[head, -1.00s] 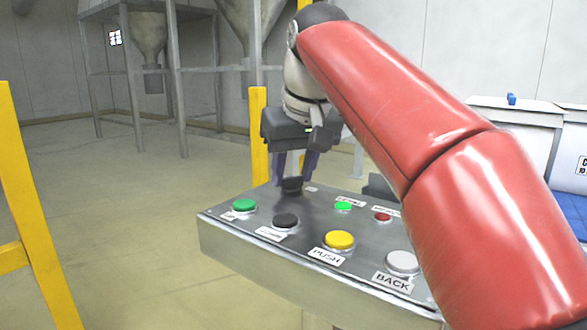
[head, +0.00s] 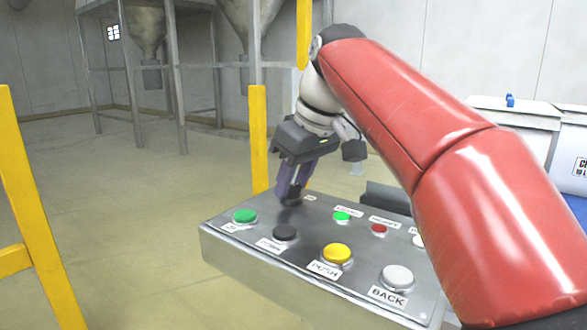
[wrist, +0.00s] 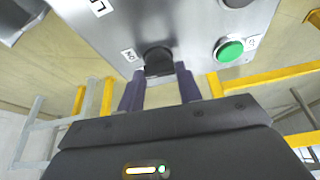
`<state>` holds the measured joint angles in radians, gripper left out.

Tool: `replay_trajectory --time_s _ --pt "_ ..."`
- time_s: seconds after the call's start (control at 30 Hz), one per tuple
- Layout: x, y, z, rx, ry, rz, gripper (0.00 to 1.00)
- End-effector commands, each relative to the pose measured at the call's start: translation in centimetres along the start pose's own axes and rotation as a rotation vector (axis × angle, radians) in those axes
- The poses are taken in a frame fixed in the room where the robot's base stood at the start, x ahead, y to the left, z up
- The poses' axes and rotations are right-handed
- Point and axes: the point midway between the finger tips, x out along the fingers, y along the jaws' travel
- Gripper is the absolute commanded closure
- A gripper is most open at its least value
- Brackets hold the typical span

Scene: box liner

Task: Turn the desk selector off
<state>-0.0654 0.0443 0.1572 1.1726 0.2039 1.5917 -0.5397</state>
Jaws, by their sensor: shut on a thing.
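The desk selector is a small black knob (head: 291,198) at the back left of the sloped metal panel (head: 225,224). In the wrist view the dark knob (wrist: 158,57) sits between my two purple fingers, beside a small white label. My gripper (head: 290,188) is shut on the selector knob, with its fingers leaning down to the panel. The fingers partly hide the knob in the head view, so I cannot read its pointing direction.
The panel also carries green (head: 245,216), black (head: 285,232), yellow (head: 337,253) and white (head: 397,276) buttons, plus small green (head: 342,216) and red (head: 379,230) ones. Yellow posts (head: 259,140) stand behind and at left. White bins (head: 515,125) stand at right.

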Motion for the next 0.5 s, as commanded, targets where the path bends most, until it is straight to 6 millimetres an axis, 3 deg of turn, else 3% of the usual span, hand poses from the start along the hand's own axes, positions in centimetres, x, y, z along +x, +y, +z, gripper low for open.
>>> replay_trajectory --time_s 0.5 --pt "-0.06 0.36 -0.2 -0.415 0.003 -0.172 0.88"
